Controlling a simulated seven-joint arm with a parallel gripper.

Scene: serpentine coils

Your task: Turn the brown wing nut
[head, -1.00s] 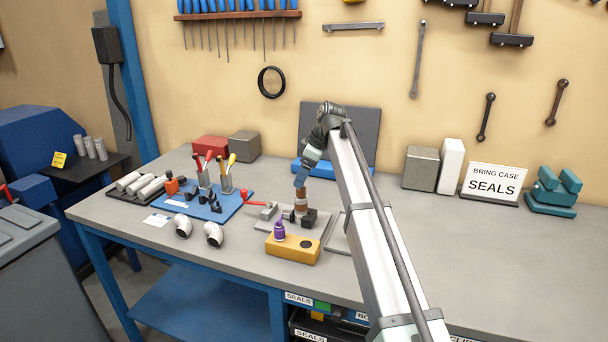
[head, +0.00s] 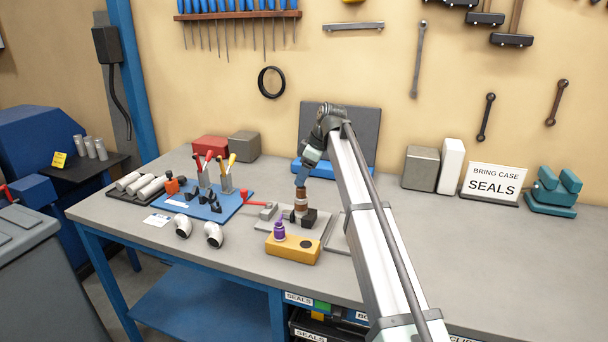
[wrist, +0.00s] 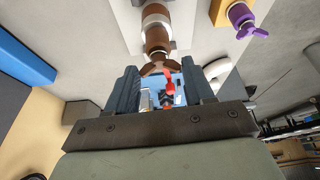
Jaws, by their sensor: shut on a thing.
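The brown wing nut (wrist: 158,68) sits at the end of an upright brown fitting with a pale band (wrist: 156,28). In the wrist view its wings spread between my gripper's two dark fingertips (wrist: 160,82), and my gripper is shut on it. In the head view my gripper (head: 301,183) points down onto the top of the brown fitting (head: 300,208), which stands on a grey plate. The wing nut itself is too small to make out clearly in the head view.
A purple wing-nut piece (head: 279,230) stands on a yellow block (head: 293,249) just in front. A black block (head: 309,218) sits beside the fitting. The bench at right is mostly clear.

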